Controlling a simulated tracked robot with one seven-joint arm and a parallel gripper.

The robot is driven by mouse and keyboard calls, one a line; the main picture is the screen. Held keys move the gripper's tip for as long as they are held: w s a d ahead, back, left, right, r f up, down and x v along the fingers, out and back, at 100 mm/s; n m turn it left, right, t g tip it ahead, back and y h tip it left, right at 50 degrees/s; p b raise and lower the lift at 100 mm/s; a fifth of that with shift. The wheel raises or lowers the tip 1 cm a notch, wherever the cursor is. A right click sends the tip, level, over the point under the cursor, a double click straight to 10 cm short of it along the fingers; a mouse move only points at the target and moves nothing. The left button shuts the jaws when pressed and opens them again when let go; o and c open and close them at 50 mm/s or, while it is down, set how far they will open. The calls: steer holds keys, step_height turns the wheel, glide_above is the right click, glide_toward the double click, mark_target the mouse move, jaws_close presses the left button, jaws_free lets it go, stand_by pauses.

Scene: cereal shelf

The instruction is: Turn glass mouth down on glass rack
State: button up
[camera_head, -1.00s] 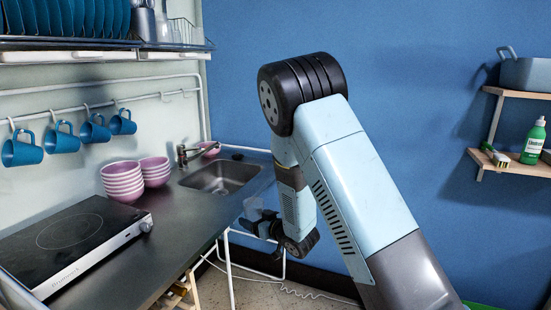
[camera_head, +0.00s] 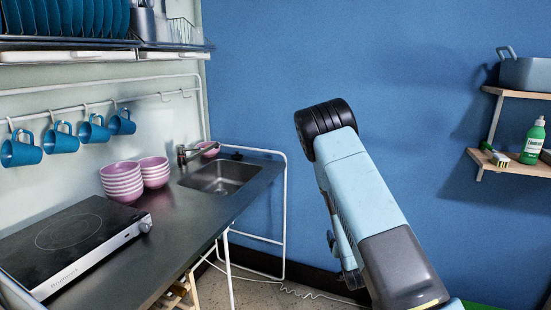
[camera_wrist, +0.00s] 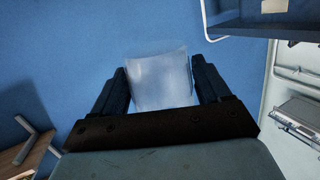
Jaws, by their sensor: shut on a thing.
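A clear, frosted-looking glass (camera_wrist: 158,72) is between the two dark fingers of my gripper (camera_wrist: 160,90) in the wrist view. The fingers are shut on its sides, and the blue wall is behind it. I cannot tell for sure which end is its mouth.
The counter (camera_head: 165,222) bears a hob (camera_head: 75,240), stacked pink bowls (camera_head: 122,181) and a sink (camera_head: 220,178). Blue mugs (camera_head: 60,138) hang from a rail. A wall shelf (camera_head: 510,165) with a green bottle (camera_head: 533,143) is at the right. The blue wall between is clear.

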steer(key=m, duration=0.5)
steer(key=shift+d, duration=0.1)
steer(key=m, duration=0.2)
steer(key=shift+m, duration=0.4)
steer(key=m, duration=0.9)
